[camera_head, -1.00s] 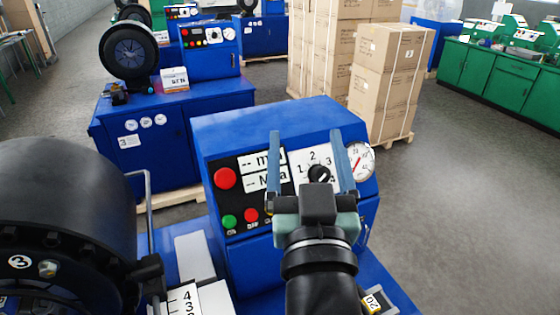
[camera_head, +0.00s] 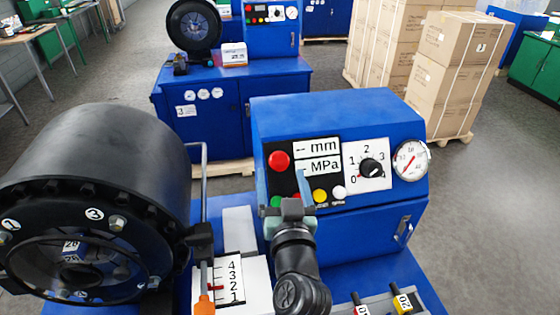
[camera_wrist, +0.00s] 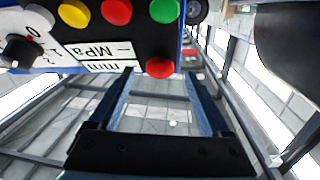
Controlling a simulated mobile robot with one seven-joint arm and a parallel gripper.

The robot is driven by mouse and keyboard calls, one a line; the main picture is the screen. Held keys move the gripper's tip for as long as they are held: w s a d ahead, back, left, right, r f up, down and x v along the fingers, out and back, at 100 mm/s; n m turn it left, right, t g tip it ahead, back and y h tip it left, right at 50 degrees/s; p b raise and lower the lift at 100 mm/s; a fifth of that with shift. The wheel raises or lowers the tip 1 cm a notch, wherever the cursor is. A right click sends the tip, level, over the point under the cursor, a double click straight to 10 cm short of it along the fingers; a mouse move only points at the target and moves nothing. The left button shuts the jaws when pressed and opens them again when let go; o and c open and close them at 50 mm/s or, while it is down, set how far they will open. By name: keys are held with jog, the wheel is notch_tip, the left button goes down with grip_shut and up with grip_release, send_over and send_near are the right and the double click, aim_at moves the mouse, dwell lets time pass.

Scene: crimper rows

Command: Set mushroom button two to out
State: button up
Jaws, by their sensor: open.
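The red mushroom button (camera_head: 278,161) is on the upper left of the black panel on the near blue machine. In the wrist view the red button (camera_wrist: 160,67) appears at the panel's edge, in line with the gap between my fingertips. I cannot tell whether it stands out or is pressed in. My gripper (camera_head: 283,174) is open and empty, just below the button in the head view. Its two fingers (camera_wrist: 157,74) are spread to either side of the button in the wrist view. No contact is visible, and the depth between them is unclear.
Green, yellow (camera_head: 320,196) and white small buttons sit below the displays. A black rotary knob (camera_head: 370,168) and a gauge (camera_head: 411,160) are to the right. A large black crimper head (camera_head: 95,190) stands left. Another blue machine (camera_head: 225,115), marked 3, is behind.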

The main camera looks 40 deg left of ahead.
aim_at(279, 167)
jog(key=shift+p+x, duration=0.35)
jog(key=shift+x, duration=1.3)
jog(key=shift+c, duration=0.4)
grip_shut()
